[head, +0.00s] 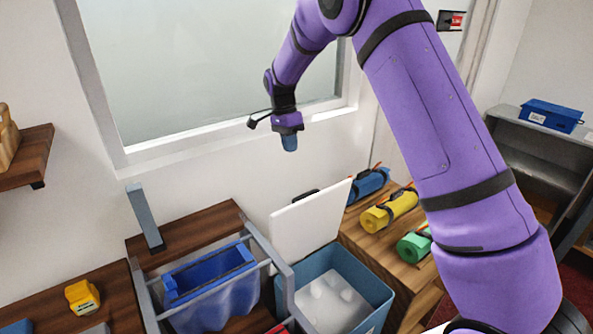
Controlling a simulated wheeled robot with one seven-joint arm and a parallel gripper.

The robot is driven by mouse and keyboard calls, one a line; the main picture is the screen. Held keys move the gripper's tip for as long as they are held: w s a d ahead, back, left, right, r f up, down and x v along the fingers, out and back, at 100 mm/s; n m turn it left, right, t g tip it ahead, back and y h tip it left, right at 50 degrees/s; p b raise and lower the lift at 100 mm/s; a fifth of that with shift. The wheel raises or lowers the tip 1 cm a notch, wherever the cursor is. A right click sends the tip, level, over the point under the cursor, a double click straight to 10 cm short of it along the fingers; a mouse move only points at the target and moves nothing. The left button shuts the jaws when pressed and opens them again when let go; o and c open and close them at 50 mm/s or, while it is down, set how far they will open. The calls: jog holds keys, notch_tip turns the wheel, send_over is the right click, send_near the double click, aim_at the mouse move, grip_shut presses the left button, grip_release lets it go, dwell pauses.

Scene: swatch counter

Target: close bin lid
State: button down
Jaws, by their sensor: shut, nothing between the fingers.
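The bin (381,296) is a blue open-topped box at the lower middle of the head view, with pale white items inside. Its white lid (306,229) stands raised and tilted up at the back of the bin, with a dark handle on its upper edge. My gripper (290,143) hangs in the air above and behind the lid, in front of the window wall, pointing down. It is shut and empty, and apart from the lid.
A grey-framed rack with a blue fabric liner (207,275) stands left of the bin. Blue, yellow (390,209) and green (414,246) rolls lie on a wooden counter to the right. A yellow object (82,297) sits on the left counter. A wall shelf (28,158) juts out at left.

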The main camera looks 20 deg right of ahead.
jog(key=s+d+f, duration=0.2)
jog(key=s+f, duration=0.3)
jog(key=f, duration=0.5)
jog(key=shift+s+f, duration=0.35)
jog(key=shift+s, duration=0.05)
